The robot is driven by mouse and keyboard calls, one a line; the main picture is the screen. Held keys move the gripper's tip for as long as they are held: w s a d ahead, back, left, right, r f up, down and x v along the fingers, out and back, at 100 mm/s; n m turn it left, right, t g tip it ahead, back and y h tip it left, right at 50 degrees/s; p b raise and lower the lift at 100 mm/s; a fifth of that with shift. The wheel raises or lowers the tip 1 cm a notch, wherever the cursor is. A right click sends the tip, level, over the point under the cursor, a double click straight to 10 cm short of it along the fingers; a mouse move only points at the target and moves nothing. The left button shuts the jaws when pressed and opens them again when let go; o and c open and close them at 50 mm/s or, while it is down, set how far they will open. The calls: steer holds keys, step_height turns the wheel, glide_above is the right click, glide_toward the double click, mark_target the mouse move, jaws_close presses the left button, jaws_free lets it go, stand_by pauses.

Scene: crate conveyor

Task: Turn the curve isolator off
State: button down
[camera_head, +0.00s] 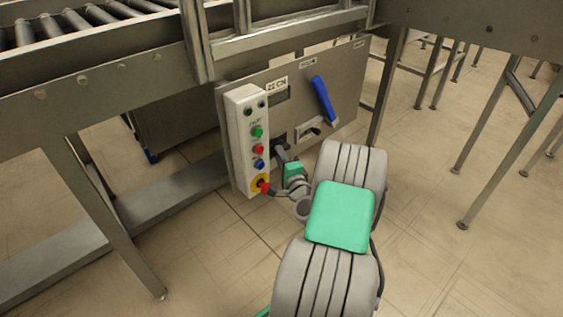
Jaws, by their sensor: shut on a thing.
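The curve isolator appears to be the red rotary handle on a round yellow plate (257,180) at the bottom of the white control box (240,137). My gripper (268,188) comes in from the right and is shut on the isolator's red handle. The handle is small and partly covered by the gripper, so its exact angle is hard to read. My wrist and arm lie to the right of the box and below it.
Green, red and blue push buttons (259,149) sit above the isolator. A large blue lever (323,98) is on the grey panel (345,75) to the right. Conveyor rollers (62,25) and steel legs (103,220) stand at left. Floor is clear at lower right.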

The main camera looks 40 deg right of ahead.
steer(key=shift+f, duration=0.1)
stand_by(0.3)
steer(key=c, duration=1.3)
jaws_free()
steer(key=shift+c, duration=0.2)
steer(key=v, duration=0.8)
steer(key=shift+p, duration=0.4)
